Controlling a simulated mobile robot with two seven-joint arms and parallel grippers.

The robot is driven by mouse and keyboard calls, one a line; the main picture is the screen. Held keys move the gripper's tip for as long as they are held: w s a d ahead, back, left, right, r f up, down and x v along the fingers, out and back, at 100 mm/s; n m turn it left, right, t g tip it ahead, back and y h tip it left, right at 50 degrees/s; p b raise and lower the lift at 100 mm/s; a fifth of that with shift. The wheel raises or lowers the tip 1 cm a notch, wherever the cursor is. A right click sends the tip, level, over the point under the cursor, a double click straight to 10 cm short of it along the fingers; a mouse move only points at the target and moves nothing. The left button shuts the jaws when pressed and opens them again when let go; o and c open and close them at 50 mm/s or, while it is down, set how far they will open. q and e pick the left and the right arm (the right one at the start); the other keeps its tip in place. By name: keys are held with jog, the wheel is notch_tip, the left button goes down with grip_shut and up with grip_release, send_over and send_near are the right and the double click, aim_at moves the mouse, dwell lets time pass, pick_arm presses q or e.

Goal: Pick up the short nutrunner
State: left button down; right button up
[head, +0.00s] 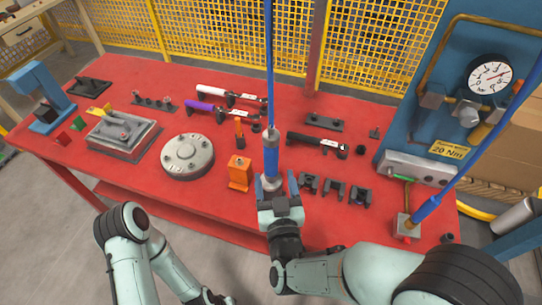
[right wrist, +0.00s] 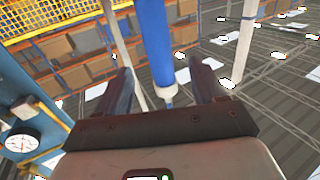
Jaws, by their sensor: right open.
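A blue and grey cylindrical tool, apparently the short nutrunner (head: 270,155), hangs upright from a blue line over the middle of the red table. My right gripper (head: 277,184) is open at the tool's lower end, pointing toward it. In the right wrist view the blue tool (right wrist: 155,45) shows between and beyond the two spread fingers of the right gripper (right wrist: 163,82). The fingers are not closed on it, and I cannot tell whether they touch it. My left arm shows at the lower left, but its gripper is out of view.
The red table (head: 225,200) holds an orange block (head: 240,172), a round grey flange (head: 187,156), a black-handled wrench (head: 317,141) and several dark brackets (head: 334,188). A blue panel with a gauge (head: 490,75) and another blue tool (head: 428,208) stand at the right.

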aim_at(272, 162)
jog(key=w, duration=0.3)
jog(key=w+p, duration=0.1)
jog(key=shift+w+a, duration=0.3)
jog(key=shift+w, duration=0.05)
jog(key=w, duration=0.1)
jog(key=w+p, duration=0.1)
jog(key=w, duration=0.3)
jog(key=shift+a+r+p, duration=0.25)
jog(key=shift+p, duration=0.15)
pick_arm(q)
jog(key=r, duration=0.1)
jog(key=w+r, duration=0.2)
jog(key=r, duration=0.1)
jog(key=shift+w, duration=0.25)
pick_arm(e)
jog(key=shift+w, duration=0.1)
jog(key=shift+c, duration=1)
grip_shut()
